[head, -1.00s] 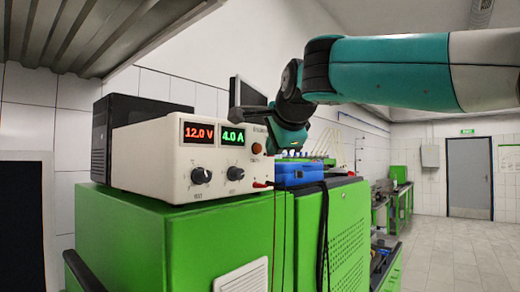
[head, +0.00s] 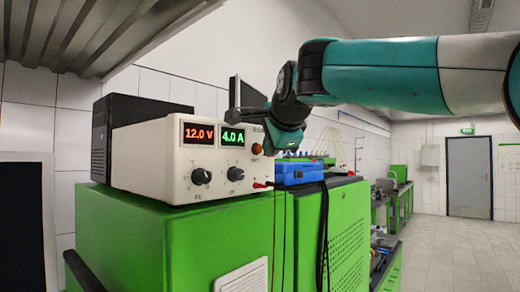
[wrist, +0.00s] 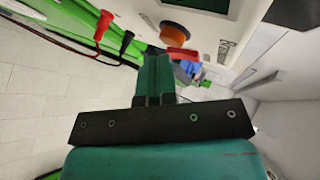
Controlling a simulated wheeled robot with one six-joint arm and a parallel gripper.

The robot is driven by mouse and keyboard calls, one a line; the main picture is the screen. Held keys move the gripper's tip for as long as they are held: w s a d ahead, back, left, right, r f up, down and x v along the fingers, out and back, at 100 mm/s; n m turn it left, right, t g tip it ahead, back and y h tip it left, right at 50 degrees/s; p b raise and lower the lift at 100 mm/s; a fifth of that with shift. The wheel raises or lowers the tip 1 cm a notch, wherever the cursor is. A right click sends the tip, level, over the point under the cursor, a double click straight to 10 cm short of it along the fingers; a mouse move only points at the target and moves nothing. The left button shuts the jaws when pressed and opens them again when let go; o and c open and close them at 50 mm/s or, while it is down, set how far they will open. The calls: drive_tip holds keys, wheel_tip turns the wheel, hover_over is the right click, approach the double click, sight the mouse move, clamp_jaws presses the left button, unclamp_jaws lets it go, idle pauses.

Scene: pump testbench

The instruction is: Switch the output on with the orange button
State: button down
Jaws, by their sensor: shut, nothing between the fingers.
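The white power supply (head: 180,140) stands on the green cabinet, with a red display reading 12.0 V and a green display reading 4.0 A. Its orange button (head: 257,149) is at the right of the front panel. In the wrist view the orange button (wrist: 175,33) sits in a dark ring just above and right of my fingertips. My gripper (wrist: 153,57) is shut and empty, pointing towards the panel. It looks apart from the button, though the exact gap cannot be told. In the head view my gripper (head: 270,147) is just right of the button, its tips partly hidden.
Red (wrist: 103,25) and black (wrist: 127,40) plugs with cables stick out of the panel near my fingers. A red part (wrist: 182,53) is close to the fingertips.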

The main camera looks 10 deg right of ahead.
drive_tip(key=shift+w+a, duration=0.2)
drive_tip(key=shift+w, duration=0.15)
idle(0.4)
drive_tip(key=shift+s+d+b, duration=0.45)
drive_tip(key=shift+s+d, duration=0.05)
drive_tip(key=shift+s, duration=0.2)
drive_tip(key=shift+s, duration=0.1)
drive_tip(key=s+d+b, duration=0.2)
drive_tip(key=s, duration=0.1)
drive_tip(key=s+d+b, duration=0.1)
drive_tip(key=shift+s+d+b, duration=0.25)
drive_tip(key=shift+s+b, duration=0.1)
drive_tip(key=shift+b, duration=0.05)
idle(0.3)
